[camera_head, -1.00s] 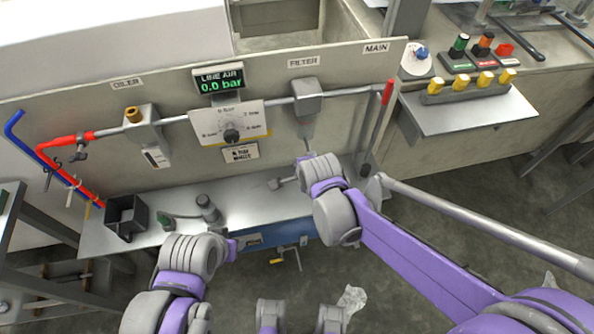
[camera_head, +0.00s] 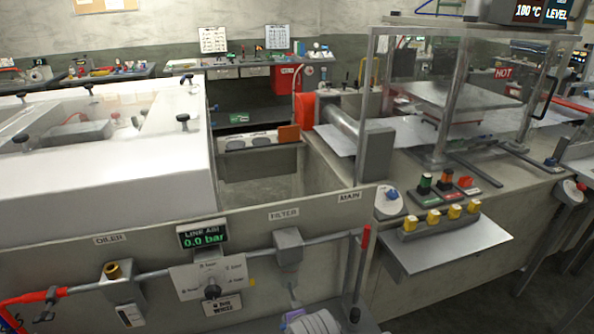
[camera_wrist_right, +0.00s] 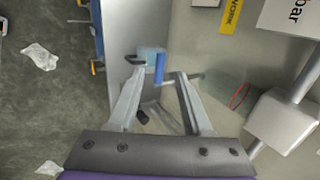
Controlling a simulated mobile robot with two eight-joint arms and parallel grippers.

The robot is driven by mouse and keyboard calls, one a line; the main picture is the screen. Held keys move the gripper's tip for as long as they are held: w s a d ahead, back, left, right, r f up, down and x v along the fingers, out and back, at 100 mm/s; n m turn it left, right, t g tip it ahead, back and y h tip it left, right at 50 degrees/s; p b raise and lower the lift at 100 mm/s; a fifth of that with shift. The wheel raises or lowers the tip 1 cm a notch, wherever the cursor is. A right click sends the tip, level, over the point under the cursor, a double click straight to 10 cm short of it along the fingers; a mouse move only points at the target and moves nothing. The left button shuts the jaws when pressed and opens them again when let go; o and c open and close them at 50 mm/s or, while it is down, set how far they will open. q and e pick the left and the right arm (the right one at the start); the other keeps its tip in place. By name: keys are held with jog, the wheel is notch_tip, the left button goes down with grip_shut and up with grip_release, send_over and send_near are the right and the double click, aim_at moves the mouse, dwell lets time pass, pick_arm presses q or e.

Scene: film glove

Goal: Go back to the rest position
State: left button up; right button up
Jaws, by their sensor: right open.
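My right gripper (camera_wrist_right: 158,80) is open in the right wrist view. Its two grey fingers reach up the picture over a pale metal surface, with a blue upright part between or just beyond the tips. I cannot tell whether it touches anything, but nothing looks clamped. My left gripper is outside both current views.
The air-line panel (camera_head: 130,258) stands close in front, its display (camera_head: 203,237) reading 0.0 bar. A red-handled lever (camera_head: 365,240) rises at its right end. A shelf (camera_head: 450,243) with yellow knobs juts out at right. White scraps (camera_wrist_right: 40,57) lie on the floor.

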jog(key=s+d+r+n+h+p, duration=0.1)
jog(key=s+d+r+n+p, duration=0.2)
jog(key=s+d+n, duration=0.1)
jog(key=s+d+r+n+p, duration=0.3)
jog(key=s+d+n, duration=0.2)
jog(key=s+d, duration=0.2)
jog(key=s+d+r+n+g+h+p, duration=0.1)
jog(key=s+d+r+n+p, duration=0.2)
jog(key=d, duration=0.6)
jog(key=s+n, duration=0.2)
jog(key=shift+s+r+h, duration=0.25)
jog(key=shift+s+h, duration=0.05)
